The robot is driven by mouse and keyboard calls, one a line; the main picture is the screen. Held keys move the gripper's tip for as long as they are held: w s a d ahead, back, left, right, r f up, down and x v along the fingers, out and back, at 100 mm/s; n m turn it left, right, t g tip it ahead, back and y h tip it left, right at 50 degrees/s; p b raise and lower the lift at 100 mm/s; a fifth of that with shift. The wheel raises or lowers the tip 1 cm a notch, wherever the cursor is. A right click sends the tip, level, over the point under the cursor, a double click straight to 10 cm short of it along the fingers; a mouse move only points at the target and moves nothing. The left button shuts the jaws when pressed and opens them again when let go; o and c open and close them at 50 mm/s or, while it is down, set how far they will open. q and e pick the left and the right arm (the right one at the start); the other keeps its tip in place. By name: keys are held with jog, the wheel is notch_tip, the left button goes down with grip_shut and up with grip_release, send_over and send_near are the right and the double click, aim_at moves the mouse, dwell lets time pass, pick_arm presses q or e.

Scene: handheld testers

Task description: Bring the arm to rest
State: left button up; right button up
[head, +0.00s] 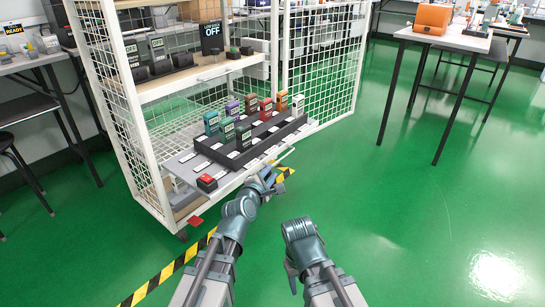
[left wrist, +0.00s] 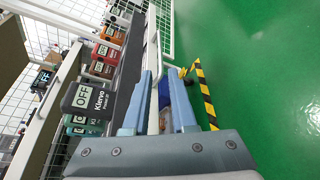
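My left gripper (head: 268,181) is just in front of the cart's lower shelf, near its front edge. In the left wrist view its two fingers (left wrist: 163,75) stand apart, with no tester held between them. Several coloured testers stand in a black stepped rack (head: 250,148) on that shelf, among them a teal one (head: 211,122), a red one (head: 265,109) and an orange one (head: 282,101). A dark grey tester reading OFF (left wrist: 88,98) is left of the fingers in the left wrist view. My right arm is folded low in the head view; its fingers do not show.
A red button box (head: 207,183) sits at the shelf's left front. The white mesh cart (head: 125,110) has an upper shelf with more testers and an OFF sign (head: 211,38). Striped tape (head: 165,279) marks the floor. A table (head: 445,38) stands at right; green floor between is clear.

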pick_arm(q)
jog(key=shift+f, duration=0.1)
jog(key=s+a+f+m+g+y, duration=0.1)
jog(key=s+a+f+m+g, duration=0.1)
jog(key=s+f+m+g, duration=0.3)
jog(key=s+a+f+m+g+y, duration=0.1)
jog(key=s+a+f+m+g, duration=0.25)
jog(key=f+m, duration=0.35)
jog(key=s+a+f+m+g+y, duration=0.1)
jog(key=s+a+f+m+g, duration=0.25)
jog(key=s, duration=0.25)
jog(key=s+a+f+m+g+y, duration=0.1)
jog(key=s+a+f+m+g, duration=0.1)
jog(key=s+a+m, duration=0.3)
jog(key=s+d+r+m+y+p, duration=0.1)
jog(key=s+d+r+m+p, duration=0.1)
jog(key=d+r+p, duration=0.35)
jog(key=s+d+r+m+g+p, duration=0.1)
jog(key=s+d+r+p, duration=0.2)
jog(key=r+p, duration=0.55)
jog(key=s+d+r+m+y+p, duration=0.1)
jog(key=s+d+r+m+p, duration=0.1)
jog(key=d+r+p, duration=0.35)
notch_tip(320, 180, up, 38)
jog(key=a+p, duration=0.1)
jog(key=p, duration=3.6)
jog(key=shift+a+n+p, duration=0.35)
jog(key=shift+a, duration=0.05)
jog(key=shift+s, duration=0.1)
